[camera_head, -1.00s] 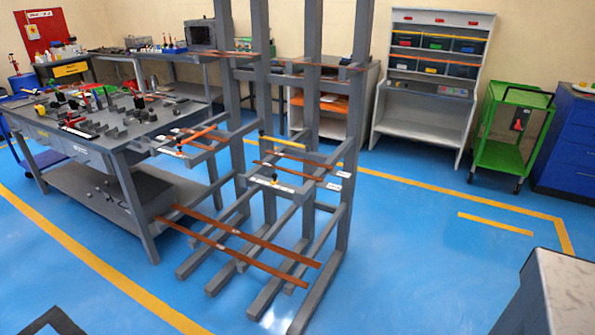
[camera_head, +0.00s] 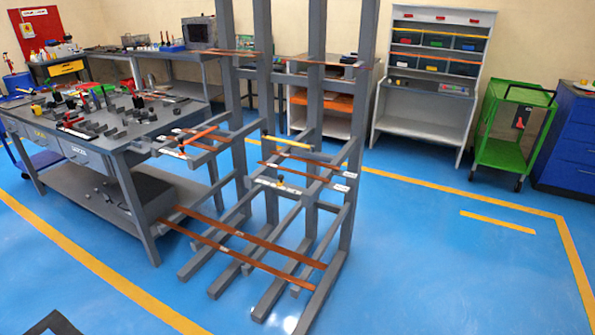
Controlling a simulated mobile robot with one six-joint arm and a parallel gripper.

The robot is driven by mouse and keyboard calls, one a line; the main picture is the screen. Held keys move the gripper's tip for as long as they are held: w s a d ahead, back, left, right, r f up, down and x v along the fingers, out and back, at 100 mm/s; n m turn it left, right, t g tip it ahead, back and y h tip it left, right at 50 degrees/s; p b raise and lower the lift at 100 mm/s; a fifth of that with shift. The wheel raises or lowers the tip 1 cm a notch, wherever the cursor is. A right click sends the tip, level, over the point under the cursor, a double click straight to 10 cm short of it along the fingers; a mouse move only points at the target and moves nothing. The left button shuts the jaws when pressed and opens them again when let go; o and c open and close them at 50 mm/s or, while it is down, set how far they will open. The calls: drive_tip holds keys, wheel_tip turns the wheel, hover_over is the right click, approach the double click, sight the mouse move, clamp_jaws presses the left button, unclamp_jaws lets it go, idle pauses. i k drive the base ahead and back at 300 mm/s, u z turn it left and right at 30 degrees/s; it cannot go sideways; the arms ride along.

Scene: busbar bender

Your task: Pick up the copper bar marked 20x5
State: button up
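A grey rack (camera_head: 263,130) stands in the middle of the head view and bears copper bars at several heights. Two long copper bars lie low across it, a rear one (camera_head: 248,238) and a front one (camera_head: 235,252). Shorter copper bars lie on the middle arms, one at the right (camera_head: 295,171) and one at the left (camera_head: 205,145). Another copper bar (camera_head: 233,53) lies near the top. Small white labels (camera_head: 340,188) sit on the middle arms, but their print is too small to read, so I cannot tell which bar is marked 20x5. My gripper is not in view.
A grey workbench (camera_head: 110,150) with many tools stands left, close to the rack. A green cart (camera_head: 510,135), a blue cabinet (camera_head: 570,140) and a white shelf unit (camera_head: 425,110) stand at the back right. The blue floor (camera_head: 420,260) right of the rack is clear.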

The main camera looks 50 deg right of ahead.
sight(311, 176)
drive_tip(key=u, duration=0.05)
drive_tip(key=i, duration=1)
drive_tip(key=z, duration=0.05)
